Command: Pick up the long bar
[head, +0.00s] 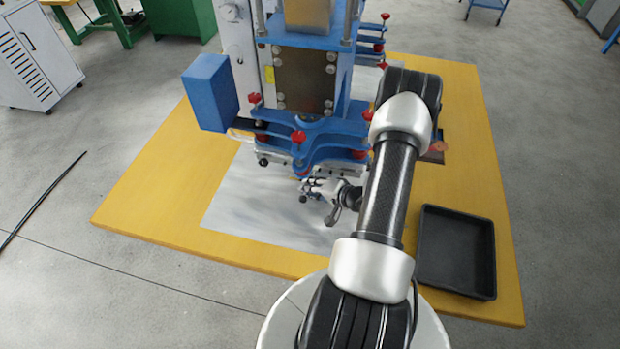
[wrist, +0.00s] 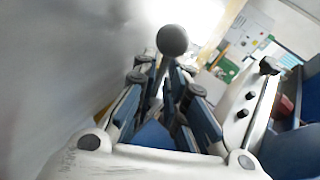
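My gripper (head: 318,192) is low in front of the blue machine, over the grey sheet on the table, and partly hidden by clutter in the head view. In the wrist view my gripper (wrist: 166,66) has its two fingers apart, with a gap between the tips. A dark round knob (wrist: 172,40) on a thin rod shows at the fingertips, with the rod running down between the fingers. Contact with the rod cannot be made out. I cannot tell for sure which thing is the long bar; no loose bar shows clearly on the table.
The blue machine (head: 310,135) with red knobs stands at the table's middle. A black tray (head: 456,288), empty, lies at the right of the yellow table (head: 150,215). A thin dark line, perhaps a cable (head: 40,200), lies on the floor at left. The front left tabletop is clear.

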